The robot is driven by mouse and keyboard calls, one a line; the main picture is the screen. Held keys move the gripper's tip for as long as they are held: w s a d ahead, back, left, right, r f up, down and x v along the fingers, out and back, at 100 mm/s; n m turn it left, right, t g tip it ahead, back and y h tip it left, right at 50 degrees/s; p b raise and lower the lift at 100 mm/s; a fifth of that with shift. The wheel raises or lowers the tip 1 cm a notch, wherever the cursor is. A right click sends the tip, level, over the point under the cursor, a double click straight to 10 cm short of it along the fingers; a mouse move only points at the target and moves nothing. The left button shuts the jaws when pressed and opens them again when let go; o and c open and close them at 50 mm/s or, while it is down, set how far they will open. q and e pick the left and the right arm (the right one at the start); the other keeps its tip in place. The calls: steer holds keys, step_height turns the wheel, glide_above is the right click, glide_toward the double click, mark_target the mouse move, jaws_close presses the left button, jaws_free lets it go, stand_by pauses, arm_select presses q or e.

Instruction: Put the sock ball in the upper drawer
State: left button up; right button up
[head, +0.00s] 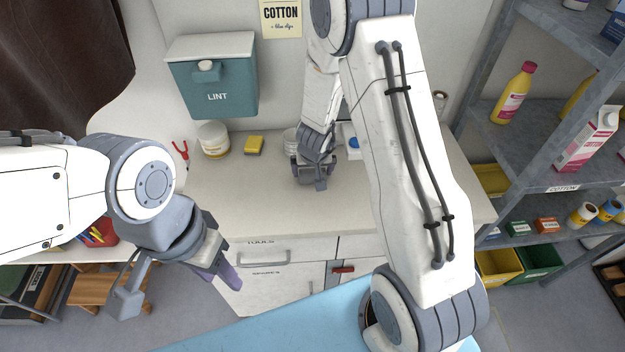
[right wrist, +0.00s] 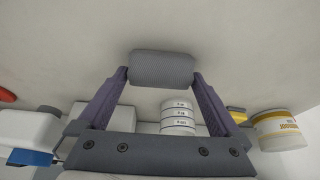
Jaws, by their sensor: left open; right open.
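The sock ball, a grey rounded roll, shows in the right wrist view (right wrist: 162,66) on the pale countertop, between the fingertips of my right gripper (right wrist: 160,78). The fingers are open, one on each side of it; I cannot tell whether they touch it. In the head view my right gripper (head: 313,178) is low over the counter and hides the sock ball. The upper drawer (head: 300,249), labelled TOOLS, is in the white cabinet front under the counter and looks shut. My left gripper (head: 176,287) is open and empty, left of the drawers.
On the counter (head: 235,205) are a white tub (head: 214,140), a yellow sponge (head: 254,145) and red pliers (head: 181,152). A teal LINT box (head: 213,85) hangs on the wall. Grey shelves (head: 540,140) stand at the right. A blue surface (head: 270,325) lies in front.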

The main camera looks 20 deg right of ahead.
steer(key=shift+w+f, duration=0.15)
steer(key=shift+f, duration=0.15)
steer(key=shift+r, duration=0.1)
steer(key=c, duration=1.2)
